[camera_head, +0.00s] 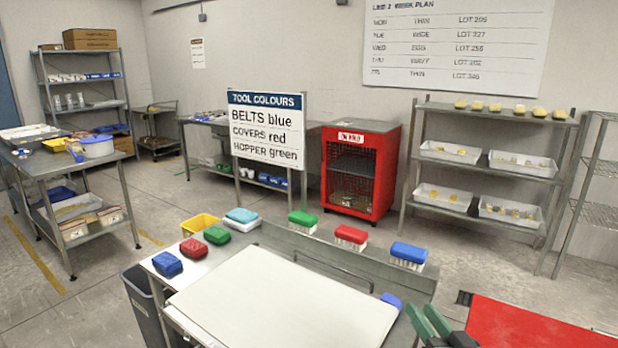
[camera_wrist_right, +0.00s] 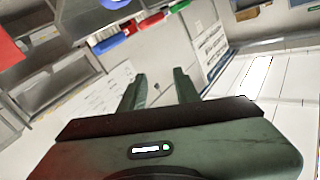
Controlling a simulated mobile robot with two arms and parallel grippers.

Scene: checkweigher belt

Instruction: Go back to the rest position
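My right gripper (camera_head: 432,322) shows at the bottom of the head view, right of the white belt (camera_head: 285,300). Its two dark green fingers stand apart. In the right wrist view the fingers (camera_wrist_right: 160,82) are also spread, with nothing between them. A small blue item (camera_head: 391,300) lies at the belt's right edge, close to the gripper but apart from it. My left gripper is in neither view.
Green (camera_head: 303,219), red (camera_head: 351,235) and blue (camera_head: 408,254) brushes stand along the belt's back rail. Blue (camera_head: 167,264), red (camera_head: 193,248) and green (camera_head: 217,235) pads lie at its left. A red surface (camera_head: 530,328) fills the lower right. A grey bin (camera_head: 140,302) stands left.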

